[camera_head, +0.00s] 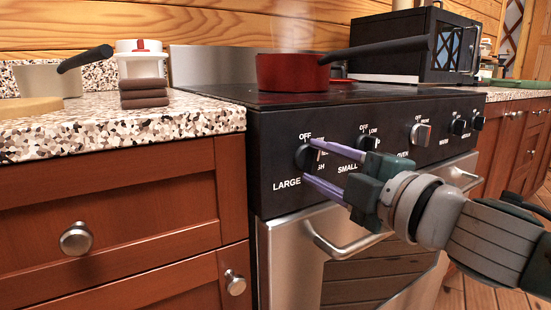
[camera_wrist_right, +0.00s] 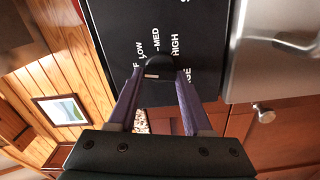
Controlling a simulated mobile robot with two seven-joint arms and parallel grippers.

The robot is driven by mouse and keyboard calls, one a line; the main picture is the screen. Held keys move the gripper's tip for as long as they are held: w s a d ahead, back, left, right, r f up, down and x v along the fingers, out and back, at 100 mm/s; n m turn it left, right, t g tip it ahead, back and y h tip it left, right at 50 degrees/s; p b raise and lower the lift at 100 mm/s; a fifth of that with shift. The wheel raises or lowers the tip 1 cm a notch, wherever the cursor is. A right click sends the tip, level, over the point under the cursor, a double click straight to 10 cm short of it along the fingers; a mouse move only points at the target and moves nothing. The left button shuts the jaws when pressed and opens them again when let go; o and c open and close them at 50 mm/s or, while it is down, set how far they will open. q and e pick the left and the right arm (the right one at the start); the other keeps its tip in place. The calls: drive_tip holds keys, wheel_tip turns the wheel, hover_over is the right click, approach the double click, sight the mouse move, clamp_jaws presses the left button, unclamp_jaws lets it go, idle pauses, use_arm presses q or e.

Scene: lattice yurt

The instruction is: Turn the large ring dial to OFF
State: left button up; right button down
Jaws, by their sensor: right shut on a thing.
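The large ring dial (camera_head: 302,157) is the black knob at the left end of the stove's black front panel. White OFF stands above it and LARGE below it. My right gripper (camera_head: 312,163) is shut on this dial, with one purple finger above it and one below. In the right wrist view the dial (camera_wrist_right: 157,66) sits between the two fingertips, and a small pale and reddish mark shows on it. LOW, MED and HIGH are readable there; the OFF label is partly covered. I cannot tell exactly where the dial points. My left gripper is not in view.
More knobs line the panel to the right, starting with the SMALL dial (camera_head: 367,142). An oven handle (camera_head: 345,243) runs below. A red pan (camera_head: 292,72) stands on the cooktop, its long black handle pointing right. A speckled counter (camera_head: 120,128) adjoins on the left.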

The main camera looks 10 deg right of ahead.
drive_tip(key=shift+n, duration=1.3)
drive_tip(key=shift+c, duration=1.6)
unclamp_jaws()
drive_tip(key=shift+s, duration=0.1)
